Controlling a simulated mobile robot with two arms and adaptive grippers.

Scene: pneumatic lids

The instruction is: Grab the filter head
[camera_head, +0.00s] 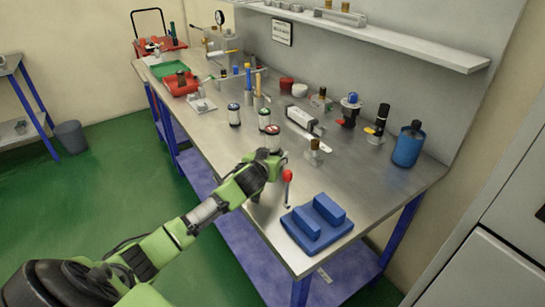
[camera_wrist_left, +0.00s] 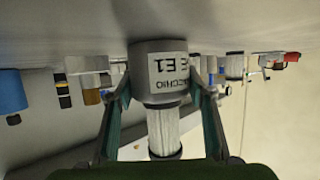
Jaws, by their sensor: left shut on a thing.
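The grey cylindrical filter head (camera_wrist_left: 160,72) has a white printed label that reads upside down in the left wrist view. A pale, ribbed cylinder (camera_wrist_left: 164,132) adjoins it. My left gripper (camera_wrist_left: 160,92) is shut on the filter head, with one finger on each side. In the head view my left gripper (camera_head: 276,164) is over the front part of the workbench and its wrist hides part of what it holds. A white canister with a dark red top (camera_head: 272,135) shows just past the fingers. My right gripper is not in view.
A red-topped stem (camera_head: 287,176) stands very near my gripper. A blue block holder (camera_head: 317,222) lies on the steel bench (camera_head: 225,160) at the front. A blue bottle (camera_head: 408,145) stands at the right, below the wall shelf (camera_head: 380,35).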

